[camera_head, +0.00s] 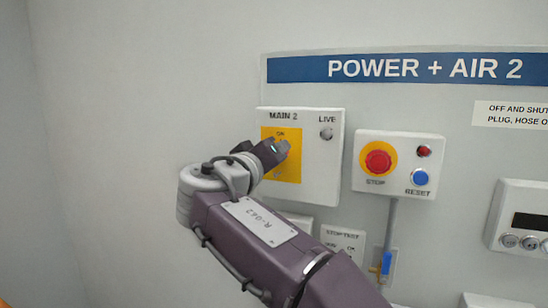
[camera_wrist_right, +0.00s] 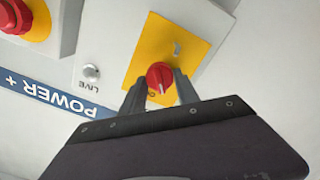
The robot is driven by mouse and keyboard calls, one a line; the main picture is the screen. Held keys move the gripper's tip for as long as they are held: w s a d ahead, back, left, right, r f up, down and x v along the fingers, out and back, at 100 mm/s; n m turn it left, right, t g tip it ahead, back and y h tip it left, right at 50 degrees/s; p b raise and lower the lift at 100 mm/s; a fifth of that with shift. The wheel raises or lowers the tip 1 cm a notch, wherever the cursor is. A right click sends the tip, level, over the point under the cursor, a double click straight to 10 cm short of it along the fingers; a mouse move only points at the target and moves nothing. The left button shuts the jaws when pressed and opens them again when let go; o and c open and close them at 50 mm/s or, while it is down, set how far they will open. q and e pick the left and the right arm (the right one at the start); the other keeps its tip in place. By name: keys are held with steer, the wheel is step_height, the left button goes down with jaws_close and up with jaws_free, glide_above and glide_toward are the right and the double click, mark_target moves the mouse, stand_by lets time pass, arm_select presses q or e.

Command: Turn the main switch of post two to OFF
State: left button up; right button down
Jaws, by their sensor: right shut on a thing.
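The MAIN 2 switch box (camera_head: 318,175) hangs on the wall under the POWER + AIR 2 sign. Its yellow plate (camera_head: 291,174) has an ON label at the top. The red switch knob (camera_wrist_right: 159,72) shows in the right wrist view, which is upside down. A pale mark on the knob points toward the partly hidden label at the ON end. My right gripper (camera_wrist_right: 159,80) is shut on the knob, one finger on each side. In the head view my right gripper (camera_head: 279,150) hides the knob. My left gripper is out of view.
The LIVE lamp (camera_head: 326,134) looks grey and unlit. A box with a red STOP button (camera_head: 378,161) and blue RESET button (camera_head: 420,177) is close on the right. A STOP TEST plate (camera_head: 343,238) is below. The wall on the left is bare.

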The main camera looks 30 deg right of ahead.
steer(key=n, duration=0.5)
steer(key=shift+n, duration=0.3)
steer(key=shift+n+p, duration=0.55)
steer(key=shift+n, duration=1.75)
steer(key=shift+f, duration=0.1)
steer(key=c, duration=0.9)
jaws_free()
steer(key=shift+f, duration=0.1)
